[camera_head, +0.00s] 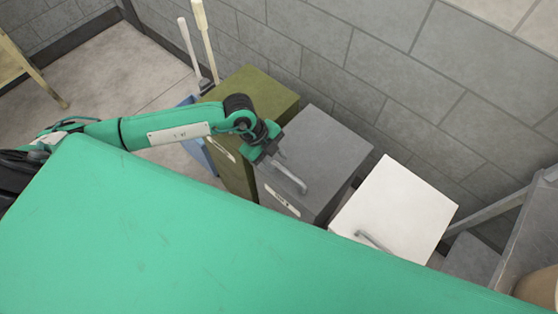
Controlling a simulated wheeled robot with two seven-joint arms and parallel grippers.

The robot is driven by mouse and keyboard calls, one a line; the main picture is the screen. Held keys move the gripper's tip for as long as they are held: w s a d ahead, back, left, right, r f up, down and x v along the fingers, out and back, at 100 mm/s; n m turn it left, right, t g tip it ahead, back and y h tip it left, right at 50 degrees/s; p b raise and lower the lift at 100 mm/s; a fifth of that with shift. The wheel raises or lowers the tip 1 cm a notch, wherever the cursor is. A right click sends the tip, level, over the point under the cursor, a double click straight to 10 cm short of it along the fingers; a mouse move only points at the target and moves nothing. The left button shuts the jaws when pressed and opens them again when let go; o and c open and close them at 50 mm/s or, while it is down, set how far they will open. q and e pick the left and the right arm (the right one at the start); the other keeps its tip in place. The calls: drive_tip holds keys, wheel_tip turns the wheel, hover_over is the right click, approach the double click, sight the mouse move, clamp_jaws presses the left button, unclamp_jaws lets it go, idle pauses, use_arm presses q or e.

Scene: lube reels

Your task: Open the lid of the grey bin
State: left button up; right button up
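The grey bin (318,150) stands against the block wall, between an olive green bin and a white bin. Its lid lies flat and looks closed. A light grey bar handle (290,176) runs along the lid's front left part, and a small label (281,199) is on the front face. My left gripper (272,156) is over the left edge of the lid, at the upper end of the handle. Its fingers are small and partly hidden, so I cannot tell whether they are open or touch the handle. My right gripper is not in view.
The olive green bin (262,92) is beneath my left wrist. The white bin (398,205) stands close on the right. Two pale handles (207,40) lean near the wall. A blue object (191,146) is left of the bins. My green body hides the foreground.

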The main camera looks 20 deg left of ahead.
use_arm(q)
drive_tip(key=shift+x, duration=1.45)
drive_tip(key=shift+c, duration=0.4)
clamp_jaws()
drive_tip(key=shift+r, duration=0.1)
